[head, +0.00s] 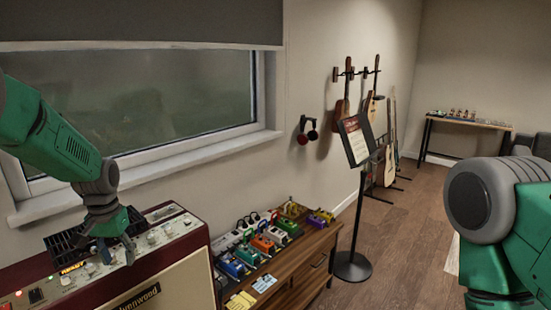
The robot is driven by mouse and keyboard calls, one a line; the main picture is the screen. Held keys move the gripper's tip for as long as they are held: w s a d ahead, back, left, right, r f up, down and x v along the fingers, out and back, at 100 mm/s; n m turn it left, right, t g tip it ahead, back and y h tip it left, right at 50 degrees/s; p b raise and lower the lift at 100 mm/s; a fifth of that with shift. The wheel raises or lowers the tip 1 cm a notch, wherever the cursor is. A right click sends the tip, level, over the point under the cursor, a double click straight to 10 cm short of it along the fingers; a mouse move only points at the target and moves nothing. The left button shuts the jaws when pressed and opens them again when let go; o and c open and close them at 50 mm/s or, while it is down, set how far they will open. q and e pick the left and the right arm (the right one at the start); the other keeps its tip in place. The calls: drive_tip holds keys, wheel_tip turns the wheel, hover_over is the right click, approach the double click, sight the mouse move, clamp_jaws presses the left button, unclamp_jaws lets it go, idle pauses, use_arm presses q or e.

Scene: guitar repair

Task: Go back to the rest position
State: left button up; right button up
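My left gripper (117,252) hangs down from the green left arm at the left, over the control panel of the dark red amplifier (172,262). Its two fingertips are apart with a gap between them, and I see nothing held there. I cannot tell whether the fingertips touch the panel. My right arm fills the right edge, and its gripper is out of the picture.
A wooden cabinet (300,275) with several coloured effect pedals (262,243) stands right of the amplifier. A music stand (357,142) stands beyond it. Guitars hang and stand by the wall. The floor (400,245) between the stand and my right arm is clear.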

use_arm(q)
drive_tip(key=s+d+f+b, duration=0.2)
drive_tip(key=s+f, duration=0.3)
drive_tip(key=f, duration=0.4)
drive_tip(key=s+d+f+b, duration=0.1)
drive_tip(key=s+f+b, duration=0.2)
drive_tip(key=s+f, duration=0.4)
drive_tip(key=s+d+f+b, duration=0.2)
drive_tip(key=s+f, duration=0.2)
drive_tip(key=f, duration=0.6)
drive_tip(key=s+d+f+b, duration=0.2)
drive_tip(key=s+f, duration=0.3)
drive_tip(key=s, duration=0.6)
drive_tip(key=s+d+f+m+b, duration=0.1)
drive_tip(key=s+f+b, duration=0.4)
drive_tip(key=s, duration=0.6)
drive_tip(key=shift+s+d+f+t, duration=0.2)
drive_tip(key=shift+d+t, duration=0.1)
drive_tip(key=shift+d, duration=0.25)
